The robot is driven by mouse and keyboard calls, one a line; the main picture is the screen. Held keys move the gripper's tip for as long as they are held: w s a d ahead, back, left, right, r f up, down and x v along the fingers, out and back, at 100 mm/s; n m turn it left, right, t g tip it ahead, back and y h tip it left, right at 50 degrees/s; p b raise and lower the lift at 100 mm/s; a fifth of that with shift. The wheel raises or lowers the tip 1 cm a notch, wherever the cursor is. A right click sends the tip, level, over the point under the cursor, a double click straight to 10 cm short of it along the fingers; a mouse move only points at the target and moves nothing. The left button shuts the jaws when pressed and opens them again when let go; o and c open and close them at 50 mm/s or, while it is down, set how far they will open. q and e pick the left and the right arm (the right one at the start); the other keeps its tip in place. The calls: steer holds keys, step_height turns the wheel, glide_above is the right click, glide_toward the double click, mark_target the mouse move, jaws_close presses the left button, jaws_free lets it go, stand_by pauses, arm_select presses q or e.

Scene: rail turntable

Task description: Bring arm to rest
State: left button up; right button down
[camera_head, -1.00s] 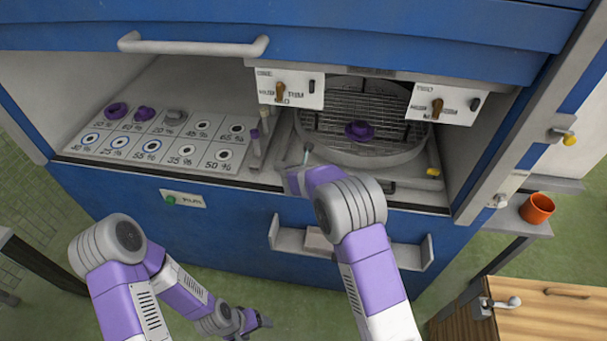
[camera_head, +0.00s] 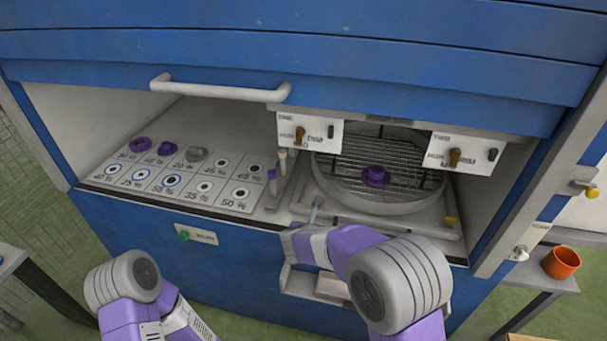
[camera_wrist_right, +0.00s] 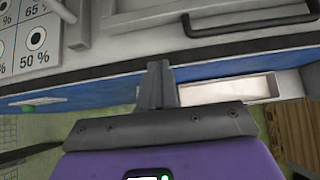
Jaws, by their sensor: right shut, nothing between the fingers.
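My right arm (camera_head: 400,280) reaches up from the bottom right of the head view. The grey end of this arm, with my right gripper, lies at the cabinet's front edge below the turntable. In the right wrist view my right gripper (camera_wrist_right: 157,82) has its two fingers together, with nothing between them. It is in front of the blue cabinet front, just left of the open shelf (camera_wrist_right: 215,92). My left arm (camera_head: 135,285) is at the bottom left of the head view. Its gripper is outside the picture.
A round mesh turntable (camera_head: 345,190) holds a purple piece (camera_head: 376,176) inside the blue cabinet. A labelled board (camera_head: 232,205) with several rings and knobs is to its left. A handle (camera_head: 220,88) hangs above. An orange cup (camera_head: 561,262) stands on a side shelf at right.

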steer(key=s+d+f+m+g+y, duration=0.1)
steer(key=s+f+m+g, duration=0.1)
steer(key=s+f+m, duration=0.3)
steer(key=s+d+f+m+g, duration=0.1)
steer(key=s+f+g, duration=0.2)
steer(key=f, duration=0.4)
steer(key=s+f+m+g+y, duration=0.1)
steer(key=s+f+m+y, duration=0.1)
steer(key=s+f+m, duration=0.3)
steer(key=s+f+m+g+y, duration=0.1)
steer(key=s+f+m, duration=0.4)
steer(key=s+m, duration=0.5)
steer(key=s+d+f+m+g+y, duration=0.1)
steer(key=s+f+m+y, duration=0.2)
steer(key=s+m, duration=0.4)
steer(key=f+m, duration=0.1)
steer(key=m, duration=0.6)
steer(key=shift+s+f+g, duration=0.2)
steer(key=shift+f+g, duration=0.1)
steer(key=shift+f, duration=0.1)
